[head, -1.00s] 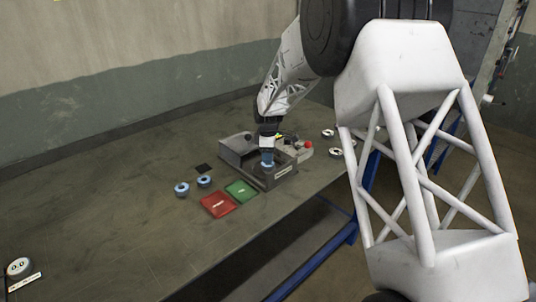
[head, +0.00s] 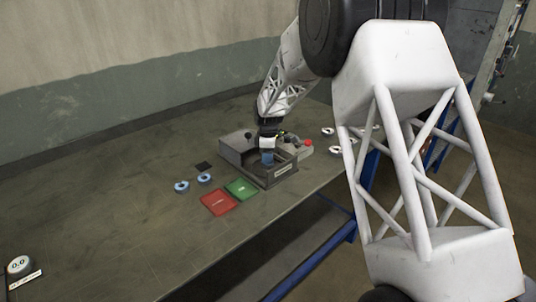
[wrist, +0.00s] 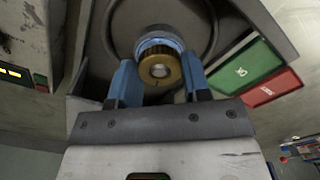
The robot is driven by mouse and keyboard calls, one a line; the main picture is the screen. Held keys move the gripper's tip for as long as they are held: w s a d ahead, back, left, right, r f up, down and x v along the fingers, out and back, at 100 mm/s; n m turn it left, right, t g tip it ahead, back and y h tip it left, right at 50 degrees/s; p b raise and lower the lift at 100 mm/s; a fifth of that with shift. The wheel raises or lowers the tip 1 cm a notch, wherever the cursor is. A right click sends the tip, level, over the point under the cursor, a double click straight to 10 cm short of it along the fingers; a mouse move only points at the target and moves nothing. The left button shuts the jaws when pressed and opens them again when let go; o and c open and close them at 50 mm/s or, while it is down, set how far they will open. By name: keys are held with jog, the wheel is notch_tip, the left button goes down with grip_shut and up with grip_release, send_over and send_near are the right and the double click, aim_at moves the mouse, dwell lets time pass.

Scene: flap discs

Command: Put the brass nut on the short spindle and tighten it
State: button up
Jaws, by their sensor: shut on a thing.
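The brass nut (wrist: 160,68) is between the two blue fingers of my gripper (wrist: 160,82) in the wrist view, and the gripper is shut on it. A silvery round end shows in the nut's middle. It looks like the tip of the short spindle, but I cannot tell how far the nut sits on it. A blue-and-white ring (wrist: 158,42) shows just behind the nut, inside a larger dark ring. In the head view my gripper (head: 267,158) points down into the grey open-topped fixture (head: 284,172); the nut is hidden there.
A green mat (head: 241,188) and a red mat (head: 219,202) lie in front of the fixture. Two blue-rimmed discs (head: 182,187) lie left of them. A red button (head: 308,142) is at the fixture's right. More discs (head: 328,131) lie beyond. The left bench is mostly clear.

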jog(key=shift+f, duration=0.35)
jog(key=m, duration=0.8)
jog(key=shift+m, duration=1.9)
jog(key=shift+f+m, duration=0.1)
jog(key=shift+m, duration=0.7)
jog(key=shift+s+m, duration=0.1)
jog(key=shift+m, duration=2.3)
